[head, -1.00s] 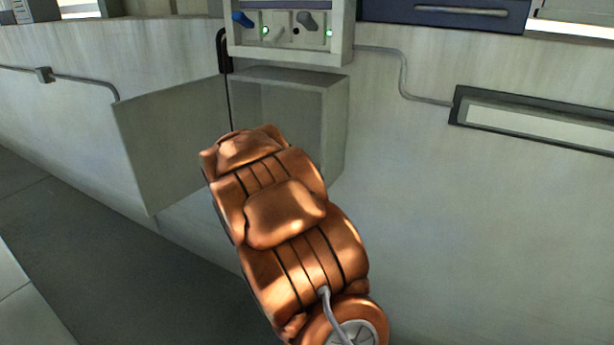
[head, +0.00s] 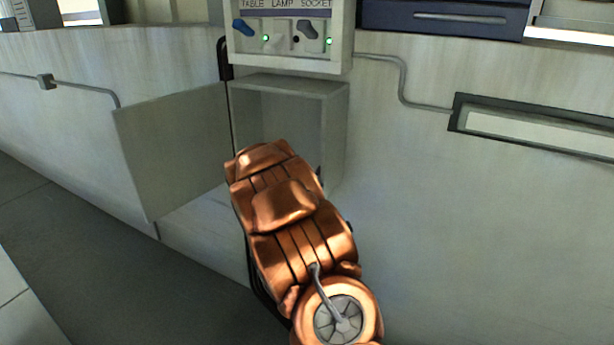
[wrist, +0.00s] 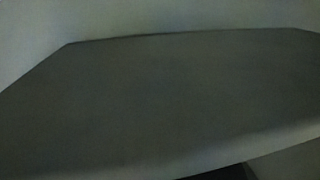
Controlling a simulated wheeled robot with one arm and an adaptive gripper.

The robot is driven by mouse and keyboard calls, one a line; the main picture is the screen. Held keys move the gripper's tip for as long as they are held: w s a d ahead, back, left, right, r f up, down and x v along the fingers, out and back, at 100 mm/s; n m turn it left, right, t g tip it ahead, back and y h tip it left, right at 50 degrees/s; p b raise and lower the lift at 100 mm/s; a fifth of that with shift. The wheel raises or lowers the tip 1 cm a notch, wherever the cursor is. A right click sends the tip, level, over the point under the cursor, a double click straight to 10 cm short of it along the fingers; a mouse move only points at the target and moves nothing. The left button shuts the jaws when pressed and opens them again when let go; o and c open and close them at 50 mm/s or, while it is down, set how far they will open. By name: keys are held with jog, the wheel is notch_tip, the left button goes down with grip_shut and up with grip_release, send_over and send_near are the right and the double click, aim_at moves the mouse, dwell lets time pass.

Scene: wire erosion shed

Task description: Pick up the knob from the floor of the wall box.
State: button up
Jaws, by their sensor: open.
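The wall box (head: 335,125) is a grey open-fronted box on the pale wall, with its door (head: 175,150) swung out to the left. My copper arm reaches up to its opening and covers the lower front. My gripper is hidden beyond the arm in the head view. No knob shows on the box floor in either view. The wrist view shows a plain dark grey surface (wrist: 160,95) filling most of the picture, with a paler band behind it. I cannot tell which face of the box this is. A dark patch at its bottom edge is unclear.
Above the box is a socket panel (head: 345,40) with a blue part (head: 244,27), a dark grey-blue part (head: 307,28) and green lights. A conduit (head: 403,80) runs right from it. A dark-framed recess (head: 455,112) lies further right. The wall between is bare.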

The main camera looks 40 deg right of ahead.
grip_shut()
dwell(0.5)
